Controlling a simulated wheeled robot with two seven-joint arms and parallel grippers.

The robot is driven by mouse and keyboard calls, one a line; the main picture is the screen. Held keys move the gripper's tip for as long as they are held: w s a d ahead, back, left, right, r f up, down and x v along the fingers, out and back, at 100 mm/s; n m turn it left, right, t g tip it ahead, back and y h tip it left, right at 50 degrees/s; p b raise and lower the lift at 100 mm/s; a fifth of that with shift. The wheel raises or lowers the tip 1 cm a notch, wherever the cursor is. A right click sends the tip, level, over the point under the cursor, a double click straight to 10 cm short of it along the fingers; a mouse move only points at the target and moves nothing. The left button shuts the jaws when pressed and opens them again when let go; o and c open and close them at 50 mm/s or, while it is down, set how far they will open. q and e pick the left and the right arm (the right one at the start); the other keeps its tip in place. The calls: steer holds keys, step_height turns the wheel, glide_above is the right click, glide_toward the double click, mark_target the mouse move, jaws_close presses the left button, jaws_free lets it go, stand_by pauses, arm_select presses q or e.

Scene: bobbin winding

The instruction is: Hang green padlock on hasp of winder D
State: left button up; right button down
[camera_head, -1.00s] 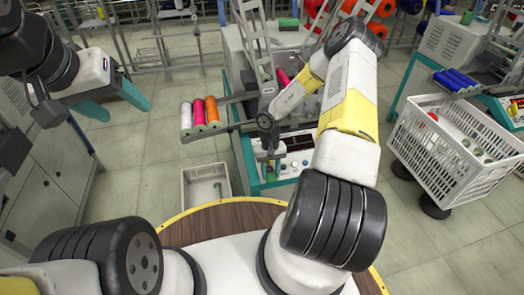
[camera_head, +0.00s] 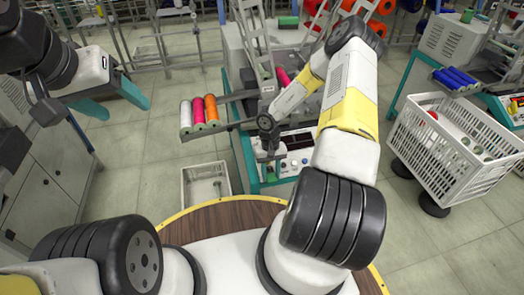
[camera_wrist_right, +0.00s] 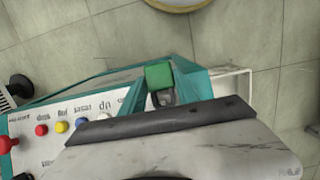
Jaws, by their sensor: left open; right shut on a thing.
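The green padlock (camera_wrist_right: 159,75) sits between the teal fingers of my right gripper (camera_wrist_right: 166,85), which is shut on it. Its grey shackle (camera_wrist_right: 164,98) shows below the green body in the right wrist view. In the head view my right gripper (camera_head: 270,169) is small and partly hidden, just in front of the control panel of a winder (camera_head: 298,154). I cannot make out a hasp or read which letter the winder carries. My left gripper (camera_head: 118,101) is open and empty at the upper left, over the floor.
The panel bears coloured buttons (camera_wrist_right: 61,127). A white bin (camera_head: 205,184) is on the floor below. A white crate trolley (camera_head: 455,145) stands at the right. Floor between is clear.

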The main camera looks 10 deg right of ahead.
steer(key=c, duration=0.8)
jaws_free()
steer(key=shift+s, duration=0.15)
steer(key=shift+w+r, duration=0.25)
steer(key=shift+r, duration=1)
steer(key=shift+w+r, duration=0.2)
steer(key=shift+r, duration=1.1)
steer(key=shift+w+r, duration=0.25)
steer(key=shift+r, duration=1)
